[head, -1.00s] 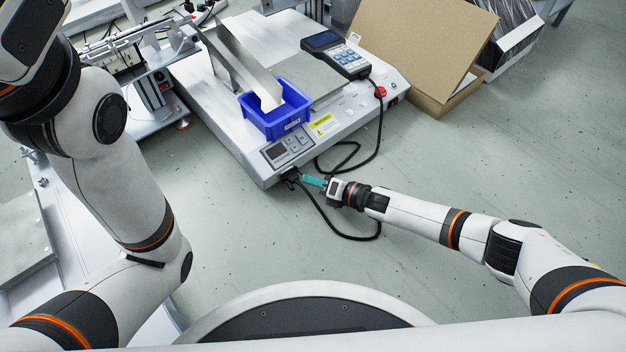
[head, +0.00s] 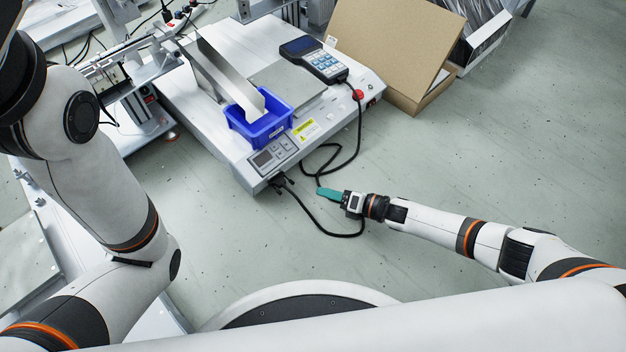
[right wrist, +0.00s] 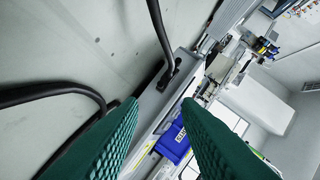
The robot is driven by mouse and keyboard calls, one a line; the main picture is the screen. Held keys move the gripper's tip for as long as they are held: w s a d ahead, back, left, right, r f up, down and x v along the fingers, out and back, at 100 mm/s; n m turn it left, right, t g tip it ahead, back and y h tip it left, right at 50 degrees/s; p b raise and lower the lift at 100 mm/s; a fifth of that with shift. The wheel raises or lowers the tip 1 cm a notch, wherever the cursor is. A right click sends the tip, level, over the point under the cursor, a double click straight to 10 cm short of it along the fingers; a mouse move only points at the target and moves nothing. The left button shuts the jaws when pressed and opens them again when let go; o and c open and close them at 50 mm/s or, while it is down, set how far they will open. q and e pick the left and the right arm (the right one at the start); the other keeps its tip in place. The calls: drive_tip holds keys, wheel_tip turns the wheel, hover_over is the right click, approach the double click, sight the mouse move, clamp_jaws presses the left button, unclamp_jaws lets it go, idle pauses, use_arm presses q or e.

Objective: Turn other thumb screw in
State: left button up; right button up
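The white gantry machine (head: 205,120) stands at the upper middle of the head view. Two black cables run from plugs (head: 281,182) on its near face, by the control panel; a plug (right wrist: 168,75) also shows in the right wrist view. My right gripper (head: 321,192) has teal fingers and is off the machine's near corner, to the right of the plugs. In the right wrist view its two fingers (right wrist: 160,120) stand apart with nothing between them. My left gripper is out of view; only my left arm shows. I cannot make out the thumb screws clearly.
A blue bin (head: 258,130) and a handheld keypad unit (head: 314,60) sit on the machine. A loose black cable (head: 345,235) loops close to my right gripper. A cardboard box (head: 395,45) stands behind at right. The floor at right is clear.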

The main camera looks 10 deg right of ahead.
drive_tip(key=shift+p+v, duration=0.35)
drive_tip(key=shift+v, duration=0.9)
drive_tip(key=shift+f, duration=0.1)
